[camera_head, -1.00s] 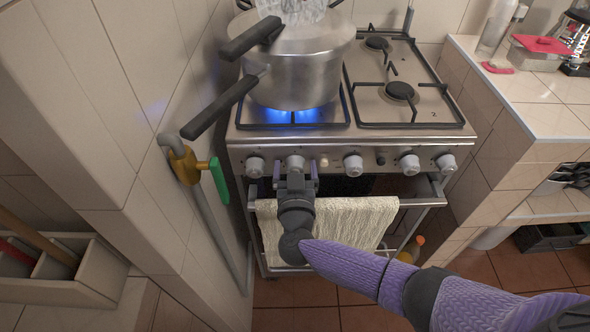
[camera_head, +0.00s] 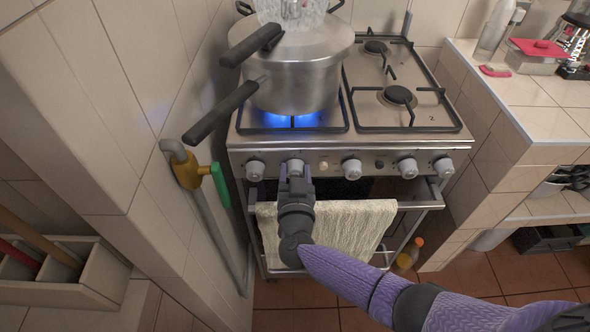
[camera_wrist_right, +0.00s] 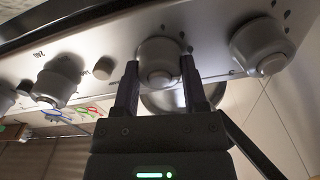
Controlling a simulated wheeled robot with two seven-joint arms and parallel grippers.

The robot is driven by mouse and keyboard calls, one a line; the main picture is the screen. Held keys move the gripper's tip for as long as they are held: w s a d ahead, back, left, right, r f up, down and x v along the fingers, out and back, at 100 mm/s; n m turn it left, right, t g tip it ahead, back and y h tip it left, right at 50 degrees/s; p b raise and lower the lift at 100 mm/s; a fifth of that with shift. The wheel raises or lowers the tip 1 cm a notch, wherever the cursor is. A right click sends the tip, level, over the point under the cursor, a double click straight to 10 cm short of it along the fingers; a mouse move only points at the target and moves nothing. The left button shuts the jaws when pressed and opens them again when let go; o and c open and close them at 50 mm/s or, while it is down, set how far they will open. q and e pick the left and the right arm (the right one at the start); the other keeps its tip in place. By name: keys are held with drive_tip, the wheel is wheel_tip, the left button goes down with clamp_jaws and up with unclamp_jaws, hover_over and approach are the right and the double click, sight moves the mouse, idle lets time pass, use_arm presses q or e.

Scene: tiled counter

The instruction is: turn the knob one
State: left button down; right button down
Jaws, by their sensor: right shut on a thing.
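The gas stove (camera_head: 330,147) has a row of grey knobs along its front panel. My right gripper (camera_head: 295,174) is at the second knob from the left (camera_head: 295,167). In the right wrist view, the two dark fingers of the gripper (camera_wrist_right: 159,75) stand on either side of this knob (camera_wrist_right: 160,58) and are shut on it. The leftmost knob (camera_head: 255,170) is free; it shows in the wrist view on the right (camera_wrist_right: 260,43). A blue flame (camera_head: 292,121) burns under the pot (camera_head: 292,75). My left gripper is out of view.
A cream towel (camera_head: 335,225) hangs on the oven handle (camera_head: 425,200) below the panel. Black pot handles (camera_head: 222,110) stick out to the left. A yellow gas valve with a green lever (camera_head: 218,185) is on the left wall. A tiled counter (camera_head: 540,120) stands at right.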

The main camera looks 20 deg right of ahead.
drive_tip(key=m, duration=0.2)
drive_tip(key=shift+f+m+p, duration=0.1)
drive_tip(key=shift+m+p, duration=0.2)
drive_tip(key=shift+m, duration=0.1)
drive_tip(key=m, duration=0.4)
drive_tip(key=shift+d+f+b, duration=0.1)
drive_tip(key=shift+b, duration=0.2)
drive_tip(key=m, duration=0.4)
drive_tip(key=shift+b, duration=0.4)
drive_tip(key=m+b, duration=0.1)
drive_tip(key=m, duration=0.3)
drive_tip(key=shift+f, duration=0.1)
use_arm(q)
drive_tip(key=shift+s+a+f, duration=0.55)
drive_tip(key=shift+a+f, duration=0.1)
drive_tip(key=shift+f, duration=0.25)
use_arm(e)
drive_tip(key=shift+m, duration=0.8)
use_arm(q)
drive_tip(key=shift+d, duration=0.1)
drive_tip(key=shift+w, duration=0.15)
use_arm(e)
drive_tip(key=shift+c, duration=0.7)
unclamp_jaws()
drive_tip(key=shift+s, duration=0.15)
